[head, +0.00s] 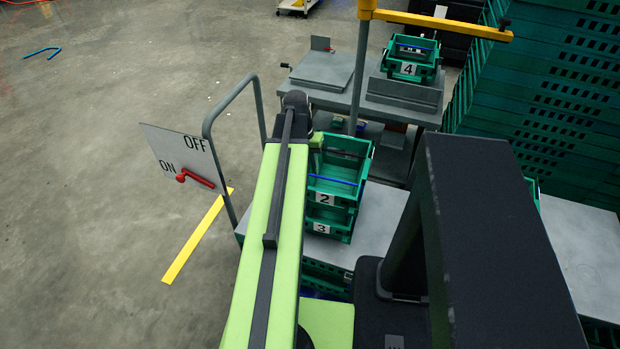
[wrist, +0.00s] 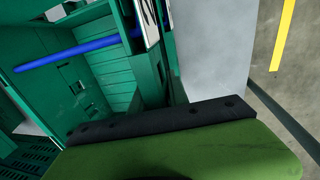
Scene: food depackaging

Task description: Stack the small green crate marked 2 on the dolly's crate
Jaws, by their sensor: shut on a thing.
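The small green crate marked 2 (head: 325,198) is directly above the green crate marked 3 (head: 322,228), roughly in line with it. I cannot tell whether a thin gap is left between them. Crate 3 stands on the grey deck (head: 379,222) of the dolly. My gripper (head: 317,143) is at the far left corner of crate 2, shut on its wall, with the arm partly hiding that side. In the wrist view my green jaw with its black pad (wrist: 160,119) lies close along the crate wall, and the crate's blue bar (wrist: 68,53) shows inside.
A green crate marked 4 (head: 408,69) stands on a grey table (head: 335,97) at the back. A yellow-topped post (head: 440,24) rises beside it. Tall green crate stacks (head: 545,100) block the right. The left floor is open.

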